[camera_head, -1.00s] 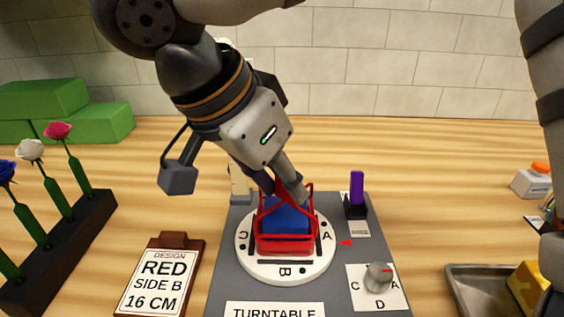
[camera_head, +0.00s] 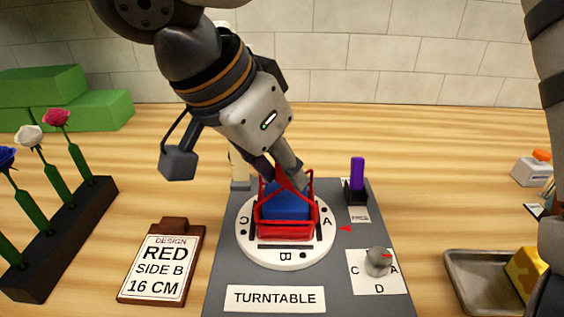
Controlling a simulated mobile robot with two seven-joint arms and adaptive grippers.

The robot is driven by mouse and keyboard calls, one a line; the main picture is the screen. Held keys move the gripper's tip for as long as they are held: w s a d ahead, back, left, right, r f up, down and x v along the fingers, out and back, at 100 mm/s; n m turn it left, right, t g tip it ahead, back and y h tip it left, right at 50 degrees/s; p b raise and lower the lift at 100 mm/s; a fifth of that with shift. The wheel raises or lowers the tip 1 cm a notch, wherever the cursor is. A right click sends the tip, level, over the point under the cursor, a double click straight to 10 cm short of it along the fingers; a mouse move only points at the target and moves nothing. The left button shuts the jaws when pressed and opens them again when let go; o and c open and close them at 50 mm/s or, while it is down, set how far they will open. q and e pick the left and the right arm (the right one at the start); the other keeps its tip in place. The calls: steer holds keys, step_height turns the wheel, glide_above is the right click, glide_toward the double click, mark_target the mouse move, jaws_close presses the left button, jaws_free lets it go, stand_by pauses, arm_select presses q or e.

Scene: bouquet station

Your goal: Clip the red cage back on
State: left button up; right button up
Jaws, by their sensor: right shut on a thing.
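The red cage (camera_head: 287,236) is a thin wire frame on the white turntable disc (camera_head: 287,258). It stands around a blue block (camera_head: 288,206), roughly upright over the disc's middle. My right gripper (camera_head: 290,187) reaches down from the upper left and is shut on the red cage's upper part. The fingertips hide part of the cage's top and back. I cannot tell whether the cage's lower edge is clipped or only resting. The disc's letter B faces the front, C the left and A the right. My left gripper is not in view.
A grey knob (camera_head: 378,262) and a purple piece in a black holder (camera_head: 357,180) stand on the mat's right. A design card (camera_head: 161,268) reads RED, SIDE B, 16 CM. A flower rack (camera_head: 62,240) stands left; a metal tray (camera_head: 480,282) lies right.

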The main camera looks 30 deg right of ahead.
steer(key=shift+f, duration=0.2)
stand_by(0.5)
steer(key=o, duration=1.5)
steer(key=shift+r, duration=2.3)
jaws_close()
steer(key=shift+f, duration=1.3)
